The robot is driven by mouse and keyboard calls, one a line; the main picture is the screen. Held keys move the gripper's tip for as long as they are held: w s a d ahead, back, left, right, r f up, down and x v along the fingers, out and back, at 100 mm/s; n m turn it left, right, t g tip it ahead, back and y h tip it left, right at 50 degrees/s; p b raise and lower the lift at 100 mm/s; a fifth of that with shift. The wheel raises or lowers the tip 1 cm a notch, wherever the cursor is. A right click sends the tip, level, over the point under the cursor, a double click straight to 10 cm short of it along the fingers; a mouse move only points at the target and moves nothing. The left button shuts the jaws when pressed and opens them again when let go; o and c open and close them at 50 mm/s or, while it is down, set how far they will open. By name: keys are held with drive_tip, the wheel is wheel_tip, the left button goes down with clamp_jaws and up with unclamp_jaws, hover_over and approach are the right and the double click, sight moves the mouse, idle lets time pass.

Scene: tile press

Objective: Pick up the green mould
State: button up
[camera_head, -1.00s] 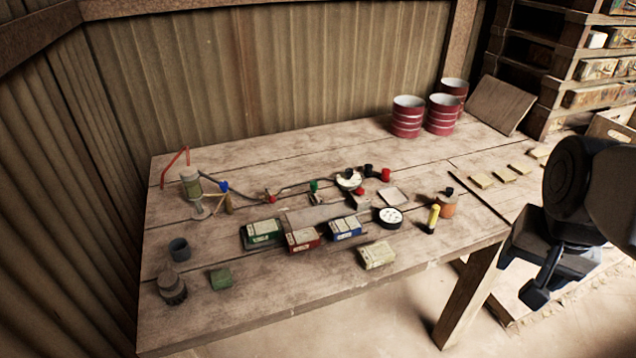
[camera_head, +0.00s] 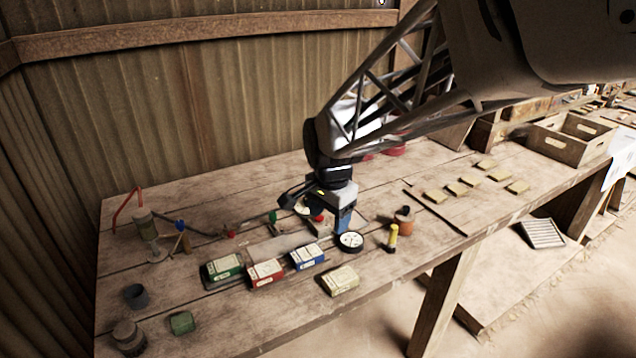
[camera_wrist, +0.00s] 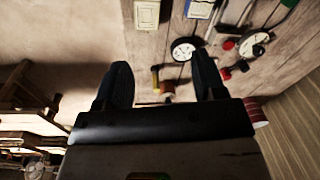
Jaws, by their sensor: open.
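Two green things lie on the workbench (camera_head: 250,318), and I cannot tell for sure which one is the mould. A green box with a pale label (camera_head: 223,268) stands at the left end of a row with a red box (camera_head: 265,273) and a blue box (camera_head: 307,257). A small plain green block (camera_head: 182,322) lies near the front left. My gripper (camera_head: 315,212) is above the middle of the bench, right of and behind both green things. In the wrist view its two fingers (camera_wrist: 160,76) are apart with nothing held between them. Neither green thing shows there.
A beige box (camera_head: 340,280), a round black-rimmed dial (camera_head: 350,242), a yellow cylinder (camera_head: 392,236) and an orange pot (camera_head: 404,217) stand near my gripper. A red-levered press (camera_head: 146,232) is at the left.

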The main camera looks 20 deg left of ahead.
drive_tip(key=a+f+m, duration=0.1)
drive_tip(key=a+f, duration=0.2)
drive_tip(key=a, duration=0.5)
drive_tip(key=a+f+m, duration=0.1)
drive_tip(key=a+f, duration=0.3)
drive_tip(key=a, duration=0.4)
drive_tip(key=m, duration=0.1)
hover_over(223, 264)
drive_tip(key=shift+g+h, duration=0.3)
drive_tip(key=shift+g, duration=0.1)
wheel_tip(223, 264, down, 6)
drive_tip(key=shift+s+a+r, duration=0.1)
drive_tip(key=shift+f, duration=1.3)
drive_tip(key=shift+f, duration=2.6)
drive_tip(key=shift+c, duration=0.2)
drive_tip(key=c, duration=0.7)
